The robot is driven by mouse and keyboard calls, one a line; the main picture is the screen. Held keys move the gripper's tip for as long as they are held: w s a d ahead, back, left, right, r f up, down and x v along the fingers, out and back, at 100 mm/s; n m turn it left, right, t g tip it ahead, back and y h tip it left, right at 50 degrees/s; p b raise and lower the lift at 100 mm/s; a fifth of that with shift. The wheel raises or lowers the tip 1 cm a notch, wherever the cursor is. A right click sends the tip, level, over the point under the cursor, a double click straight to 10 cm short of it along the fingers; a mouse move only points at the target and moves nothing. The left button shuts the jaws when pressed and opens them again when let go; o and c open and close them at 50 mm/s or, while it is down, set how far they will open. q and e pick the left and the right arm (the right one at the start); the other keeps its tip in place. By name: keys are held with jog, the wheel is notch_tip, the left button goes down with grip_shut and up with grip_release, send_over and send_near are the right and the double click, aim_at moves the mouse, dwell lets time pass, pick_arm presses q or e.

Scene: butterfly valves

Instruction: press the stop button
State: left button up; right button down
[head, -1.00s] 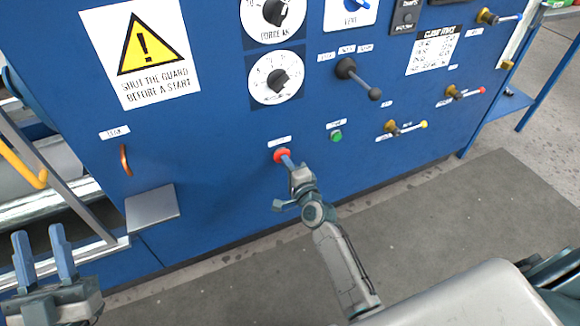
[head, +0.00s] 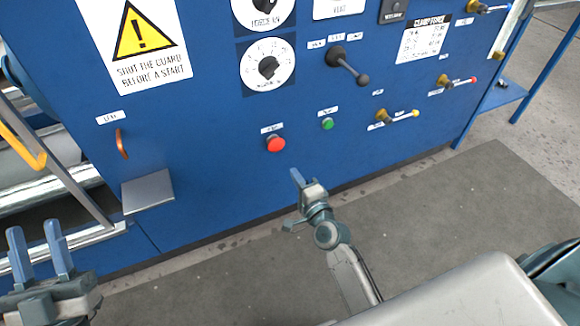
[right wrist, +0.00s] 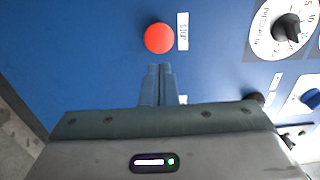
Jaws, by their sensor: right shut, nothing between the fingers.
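The red stop button (head: 276,144) sits on the blue panel, under a small white label. It also shows in the right wrist view (right wrist: 159,38), where its label reads STOP. My right gripper (head: 296,176) is shut and empty, below and to the right of the button in the head view. In the right wrist view its closed fingers (right wrist: 158,70) point toward the button, with blue panel visible between. My left gripper (head: 38,232) is at the lower left, its two fingers apart with nothing between them.
A green button (head: 327,124) is right of the red one. Above are dials (head: 268,66) and a black lever (head: 350,66); several small handled valves (head: 397,117) are at the right. A grey ledge (head: 147,191) juts out at the left. The floor before the panel is clear.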

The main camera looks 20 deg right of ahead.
pick_arm(q)
jog(key=shift+s+r+m+t+h, duration=0.3)
jog(key=shift+s+r+t, duration=0.1)
jog(key=shift+r+t, duration=0.15)
pick_arm(e)
jog(key=shift+s+d, duration=0.1)
jog(key=shift+s, duration=1.1)
